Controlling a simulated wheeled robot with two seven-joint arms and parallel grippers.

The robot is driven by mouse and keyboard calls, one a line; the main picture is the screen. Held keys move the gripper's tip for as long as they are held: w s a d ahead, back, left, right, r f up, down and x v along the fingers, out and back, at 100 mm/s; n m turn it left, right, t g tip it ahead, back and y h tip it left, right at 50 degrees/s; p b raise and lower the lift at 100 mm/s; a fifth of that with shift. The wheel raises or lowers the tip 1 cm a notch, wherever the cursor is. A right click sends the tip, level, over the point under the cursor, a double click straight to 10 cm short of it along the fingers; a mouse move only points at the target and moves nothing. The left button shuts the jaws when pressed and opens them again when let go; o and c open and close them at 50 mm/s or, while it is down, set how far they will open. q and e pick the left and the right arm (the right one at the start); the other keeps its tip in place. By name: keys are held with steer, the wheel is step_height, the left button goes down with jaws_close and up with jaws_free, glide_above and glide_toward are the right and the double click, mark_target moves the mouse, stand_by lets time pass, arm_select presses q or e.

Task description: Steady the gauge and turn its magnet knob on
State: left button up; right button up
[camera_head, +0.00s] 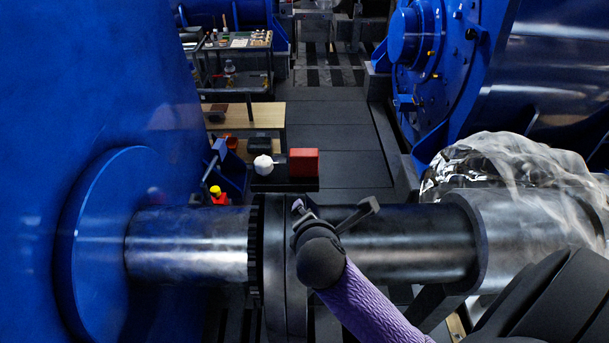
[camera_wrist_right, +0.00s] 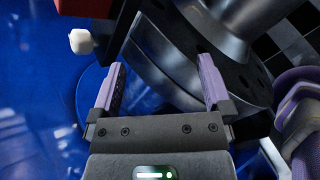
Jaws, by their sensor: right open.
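A red block (camera_head: 304,162) and a white rounded piece (camera_head: 263,165), joined by a short dark link, rest on a dark plate (camera_head: 285,185) behind the shaft. They look like the gauge; I cannot make out which part is the magnet knob. In the right wrist view the red block (camera_wrist_right: 85,7) and white piece (camera_wrist_right: 81,41) show at the upper left, beyond the fingers. My right gripper (camera_head: 334,208) is open and empty over the shaft's flange, nearer than the red block and to its right. Its spread fingers also show in the wrist view (camera_wrist_right: 161,86). My left gripper is out of view.
A steel shaft (camera_head: 190,245) with a dark flange (camera_head: 273,250) runs from the large blue housing (camera_head: 90,100) to a wider cylinder (camera_head: 530,230). Clear plastic wrap (camera_head: 510,165) covers that cylinder's far side. Workbenches (camera_head: 245,115) stand behind; the central floor (camera_head: 335,125) is clear.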

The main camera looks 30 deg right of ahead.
mark_target(304, 150)
steer(key=w+d+r+n+t+h, duration=0.25)
steer(key=w+r+n, duration=0.35)
steer(key=n, duration=0.4)
steer(key=shift+t, duration=0.45)
steer(key=b+x, duration=0.1)
steer(key=x, duration=0.9)
steer(key=shift+w, duration=0.15)
steer(key=shift+a, duration=0.1)
jaws_close()
steer(key=shift+c, duration=1)
jaws_free()
steer(key=c, duration=0.9)
